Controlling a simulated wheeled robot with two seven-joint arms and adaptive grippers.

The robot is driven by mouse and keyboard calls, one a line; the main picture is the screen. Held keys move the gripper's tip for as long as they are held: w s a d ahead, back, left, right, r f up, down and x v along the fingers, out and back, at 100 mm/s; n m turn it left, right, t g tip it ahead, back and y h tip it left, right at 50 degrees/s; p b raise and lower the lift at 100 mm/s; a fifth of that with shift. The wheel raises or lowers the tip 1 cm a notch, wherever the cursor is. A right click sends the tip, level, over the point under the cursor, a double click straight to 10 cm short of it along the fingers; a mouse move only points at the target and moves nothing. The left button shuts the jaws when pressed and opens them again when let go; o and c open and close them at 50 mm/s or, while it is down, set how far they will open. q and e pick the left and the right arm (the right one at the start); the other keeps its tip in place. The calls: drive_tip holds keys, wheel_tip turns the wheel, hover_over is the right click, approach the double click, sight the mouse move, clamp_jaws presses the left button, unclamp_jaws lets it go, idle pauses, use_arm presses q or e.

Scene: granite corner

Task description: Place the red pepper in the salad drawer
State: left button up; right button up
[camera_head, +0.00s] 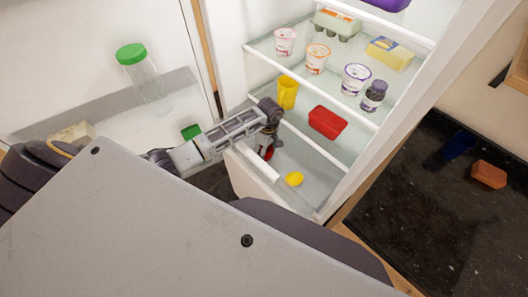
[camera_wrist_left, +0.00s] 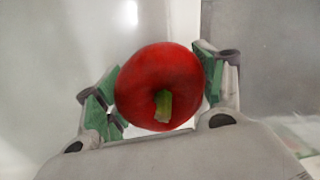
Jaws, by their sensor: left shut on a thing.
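The red pepper (camera_wrist_left: 160,85), with its green stem facing the camera, sits between the green-padded fingers of my left gripper (camera_wrist_left: 158,92) in the left wrist view. The fingers are shut on it. In the head view my left gripper (camera_head: 266,142) is over the salad drawer (camera_head: 255,163), at the bottom of the open fridge. Only a red sliver of the pepper (camera_head: 264,153) shows there, beside the gripper. The drawer is pulled out, and a yellow lemon-like item (camera_head: 294,179) lies in it. I cannot tell whether the pepper touches the drawer. My right gripper is not in view.
Glass shelves above the drawer hold a red box (camera_head: 327,122), a yellow cup (camera_head: 287,93), several yogurt pots and a dark jar (camera_head: 373,97). The open fridge door at left holds a green-lidded jar (camera_head: 139,72). A dark counter (camera_head: 430,200) with a brown block (camera_head: 488,175) is at right.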

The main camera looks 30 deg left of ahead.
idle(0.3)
use_arm(q)
drive_tip(key=o, duration=0.7)
drive_tip(key=shift+f, duration=0.15)
drive_tip(key=shift+c, duration=0.2)
drive_tip(key=o, duration=0.5)
drive_tip(key=shift+w+d+r+b, duration=0.1)
drive_tip(key=shift+w+r+b, duration=0.05)
drive_tip(key=shift+r, duration=1.15)
drive_tip(key=shift+w+a+r+b, duration=0.1)
drive_tip(key=shift+w+r+b, duration=0.1)
drive_tip(key=shift+r, duration=1.1)
drive_tip(key=shift+w+d+r+b, duration=0.1)
drive_tip(key=shift+r+b, duration=0.05)
drive_tip(key=shift+r, duration=1.15)
